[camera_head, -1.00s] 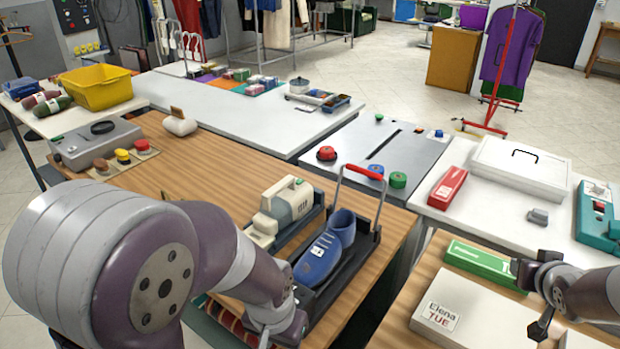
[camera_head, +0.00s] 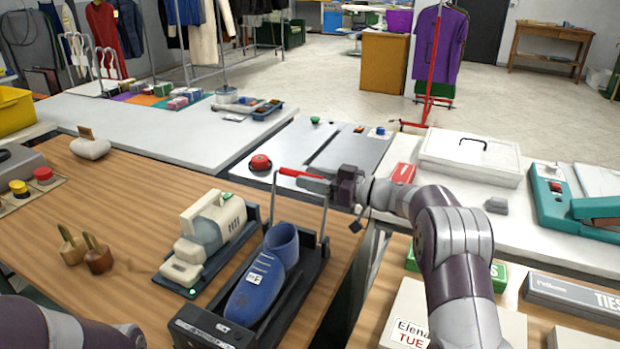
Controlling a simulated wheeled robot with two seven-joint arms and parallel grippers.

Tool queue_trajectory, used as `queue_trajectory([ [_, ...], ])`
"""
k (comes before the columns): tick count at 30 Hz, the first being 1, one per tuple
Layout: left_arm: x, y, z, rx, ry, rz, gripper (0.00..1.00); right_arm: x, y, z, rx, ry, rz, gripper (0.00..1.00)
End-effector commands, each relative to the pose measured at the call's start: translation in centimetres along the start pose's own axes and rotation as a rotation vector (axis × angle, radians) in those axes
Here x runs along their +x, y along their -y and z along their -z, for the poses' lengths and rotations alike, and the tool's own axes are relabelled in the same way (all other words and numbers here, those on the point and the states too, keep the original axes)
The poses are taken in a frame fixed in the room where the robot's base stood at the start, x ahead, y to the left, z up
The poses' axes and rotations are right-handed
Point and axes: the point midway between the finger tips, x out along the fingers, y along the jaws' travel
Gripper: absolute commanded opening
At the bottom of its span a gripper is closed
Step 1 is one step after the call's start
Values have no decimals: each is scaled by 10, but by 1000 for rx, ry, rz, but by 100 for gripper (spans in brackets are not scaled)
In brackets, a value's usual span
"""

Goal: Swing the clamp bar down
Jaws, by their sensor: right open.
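The clamp bar (camera_head: 293,172) is a metal frame with a red grip across its top. It stands raised over a dark shoe holder (camera_head: 302,290). A blue shoe (camera_head: 262,279) with a small white tag sits in the holder. My right gripper (camera_head: 318,182) is at the right end of the red grip, with its jaws open. Its fingers overlap the end of the bar in the picture, and I cannot tell whether they touch it. My left gripper is out of view; only part of my left arm shows at the lower left.
A cream and grey machine (camera_head: 208,238) stands just left of the holder. A red button (camera_head: 260,163) is on the grey table behind. A white box (camera_head: 405,310) lies at the lower right.

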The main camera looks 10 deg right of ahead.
Motion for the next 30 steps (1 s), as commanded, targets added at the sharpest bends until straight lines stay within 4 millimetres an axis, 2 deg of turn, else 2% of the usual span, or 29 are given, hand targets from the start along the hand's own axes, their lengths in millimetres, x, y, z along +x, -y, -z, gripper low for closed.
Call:
queue_trajectory([
  [3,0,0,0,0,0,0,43,8,0,0,0,0,1,44],
  [10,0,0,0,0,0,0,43,8,0,0,0,0,0,44],
  [11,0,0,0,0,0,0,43,8,0,0,0,0,0,38],
  [12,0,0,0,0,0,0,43,8,0,0,0,0,0,25],
  [14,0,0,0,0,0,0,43,8,0,0,0,0,0,5],
  [15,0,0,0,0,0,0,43,8,0,0,0,0,0,0],
  [23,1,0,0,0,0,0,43,8,2,0,-10,0,0,0],
  [30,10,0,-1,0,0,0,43,8,17,0,-110,0,1,0],
])
